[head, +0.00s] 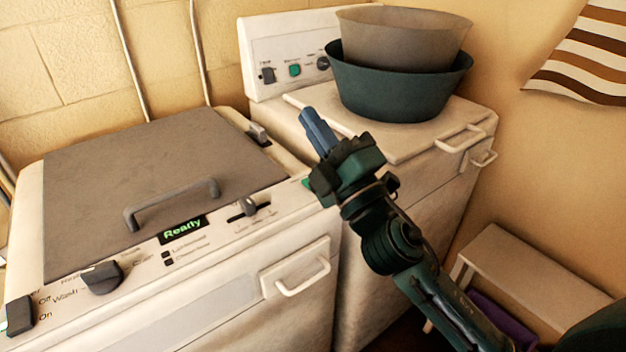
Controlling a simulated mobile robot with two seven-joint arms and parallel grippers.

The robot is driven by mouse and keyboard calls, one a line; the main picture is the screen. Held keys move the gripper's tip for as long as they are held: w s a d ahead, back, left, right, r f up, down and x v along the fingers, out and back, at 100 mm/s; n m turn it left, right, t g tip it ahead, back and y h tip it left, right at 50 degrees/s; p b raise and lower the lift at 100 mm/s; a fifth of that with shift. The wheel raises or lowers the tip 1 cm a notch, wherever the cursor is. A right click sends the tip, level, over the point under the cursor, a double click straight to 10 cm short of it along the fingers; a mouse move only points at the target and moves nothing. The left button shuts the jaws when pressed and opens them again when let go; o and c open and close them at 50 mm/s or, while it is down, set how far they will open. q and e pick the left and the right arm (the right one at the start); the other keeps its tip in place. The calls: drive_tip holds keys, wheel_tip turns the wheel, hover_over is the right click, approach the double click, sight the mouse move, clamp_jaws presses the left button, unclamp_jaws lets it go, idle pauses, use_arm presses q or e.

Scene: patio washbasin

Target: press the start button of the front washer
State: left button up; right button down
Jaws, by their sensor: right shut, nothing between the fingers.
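The front washer (190,270) stands at the left, with a grey lid and a sloped control panel. Its display (183,229) reads "Ready" in green. A small green patch, perhaps the start button (306,182), shows at the right end of the panel, partly hidden by my right gripper. My right gripper (318,130) is shut and empty, its blue fingers pointing up and left. In the picture they overlap the rear machine's front top edge; I cannot tell their height or whether they touch anything. My left gripper is out of view.
A rear machine (410,175) stands behind to the right, with a green button (294,70) on its back panel. A dark green basin (400,92) holding a grey-brown basin (403,38) sits on it. A low bench (530,270) stands at the right.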

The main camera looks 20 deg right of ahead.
drive_tip(key=s+a+r+n+g+y, duration=0.15)
drive_tip(key=a+n+g+y, duration=0.35)
drive_tip(key=n, duration=0.5)
drive_tip(key=s+a+r+n+g+y, duration=0.1)
drive_tip(key=a+r+n+g+y, duration=0.3)
drive_tip(key=n+y, duration=0.4)
wheel_tip(320, 180, down, 5)
drive_tip(key=w+a+n+g+h, duration=0.2)
drive_tip(key=n+g+h, duration=0.2)
drive_tip(key=n+g, duration=0.55)
drive_tip(key=w+d+f+n+t+h, duration=0.1)
drive_tip(key=w+d+t+h, duration=0.1)
drive_tip(key=d+h, duration=0.4)
drive_tip(key=w+d+f+n+t+h, duration=0.1)
drive_tip(key=w+d+f+n+h, duration=0.1)
drive_tip(key=w+d+h, duration=0.3)
drive_tip(key=d+h, duration=0.1)
drive_tip(key=d, duration=0.2)
drive_tip(key=shift+w+t, duration=0.25)
drive_tip(key=shift+t, duration=0.1)
drive_tip(key=shift+f+n, duration=0.2)
drive_tip(key=shift+n, duration=0.05)
